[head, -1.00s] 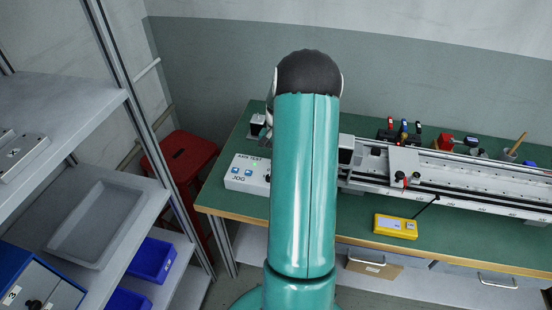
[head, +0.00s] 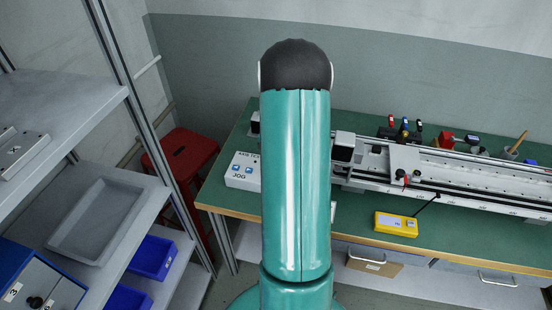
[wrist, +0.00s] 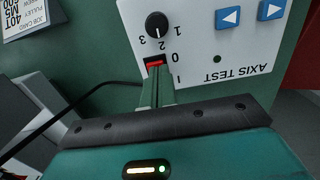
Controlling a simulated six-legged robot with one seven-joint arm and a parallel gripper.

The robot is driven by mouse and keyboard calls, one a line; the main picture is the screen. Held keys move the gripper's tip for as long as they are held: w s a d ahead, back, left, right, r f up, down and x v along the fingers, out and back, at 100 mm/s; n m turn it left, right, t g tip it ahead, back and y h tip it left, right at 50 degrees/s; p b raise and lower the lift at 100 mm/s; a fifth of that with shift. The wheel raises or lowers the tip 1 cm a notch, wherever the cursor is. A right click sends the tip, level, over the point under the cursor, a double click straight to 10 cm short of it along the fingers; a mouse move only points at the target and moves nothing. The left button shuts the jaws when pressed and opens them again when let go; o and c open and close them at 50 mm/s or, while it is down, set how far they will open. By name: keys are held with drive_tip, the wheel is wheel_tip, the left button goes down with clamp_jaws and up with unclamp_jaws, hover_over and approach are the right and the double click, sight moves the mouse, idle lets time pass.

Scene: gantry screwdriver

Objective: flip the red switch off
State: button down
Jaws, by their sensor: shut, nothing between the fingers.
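The red switch (wrist: 155,62) is in the wrist view, set in a white box marked AXIS TEST (wrist: 215,50), which appears upside down. Marks I and 0 stand beside the switch. My gripper (wrist: 155,82) is shut and empty, its fingertips right at the switch and covering its lower part. I cannot tell whether they touch, or which way the switch is tipped. In the head view the white box (head: 243,170) sits at the left end of the green bench (head: 350,210). My arm hides its right part, the switch and my gripper.
A black knob (wrist: 156,25) and two blue arrow buttons (wrist: 250,13) share the box face. A long rail machine (head: 470,182) and a yellow handheld meter (head: 396,224) are on the bench to the right. A red stool (head: 184,152) and grey shelves (head: 60,110) stand left.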

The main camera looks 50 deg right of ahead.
drive_tip(key=shift+s+a+f, duration=0.1)
drive_tip(key=shift+a+f, duration=0.15)
drive_tip(key=shift+f, duration=0.4)
drive_tip(key=shift+w+d+r, duration=0.15)
drive_tip(key=shift+w+d, duration=0.05)
drive_tip(key=shift+d, duration=0.45)
drive_tip(key=shift+w+d, duration=0.4)
drive_tip(key=shift+d, duration=0.05)
drive_tip(key=r, duration=0.2)
drive_tip(key=a+r, duration=0.1)
drive_tip(key=s+r, duration=0.1)
drive_tip(key=r, duration=0.1)
drive_tip(key=shift+a+r, duration=0.15)
drive_tip(key=shift+r, duration=0.15)
wheel_tip(320, 180, up, 9)
drive_tip(key=d, duration=0.1)
drive_tip(key=shift+w+r, duration=0.15)
drive_tip(key=shift+w, duration=0.25)
drive_tip(key=shift+d, duration=0.15)
